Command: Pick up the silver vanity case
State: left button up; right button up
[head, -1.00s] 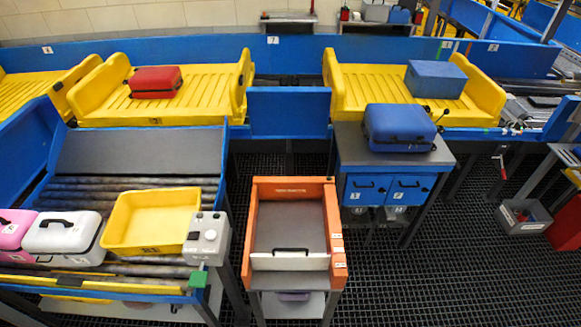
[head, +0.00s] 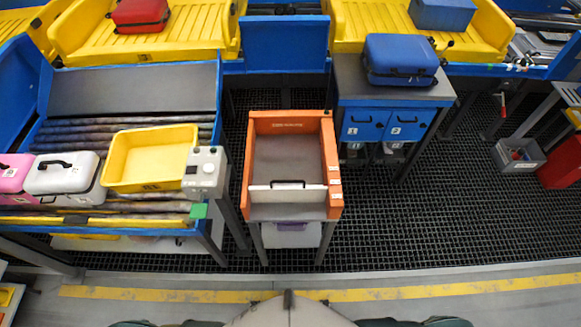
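The silver vanity case (head: 64,180) sits at the left on the roller table, between the pink case (head: 14,174) and the yellow bin. It is pale, with rounded corners and a black handle on top. It stands close against the pink case. Neither of my grippers shows in the head view. Only parts of my own body show at the bottom edge.
A yellow bin (head: 150,160) and a grey control box (head: 205,172) stand right of the case. An orange-framed stand (head: 251,155) is in the middle. A blue case (head: 400,58) rests on a blue cabinet (head: 380,125). Floor in front is clear.

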aim_at(71, 179)
jog(key=u, duration=1.85)
jog(key=i+z, duration=0.15)
jog(key=z, duration=0.25)
jog(key=i+j+z, duration=0.1)
jog(key=z, duration=0.3)
jog(key=i+j+z, duration=0.1)
jog(key=z, duration=0.35)
jog(key=j, duration=0.1)
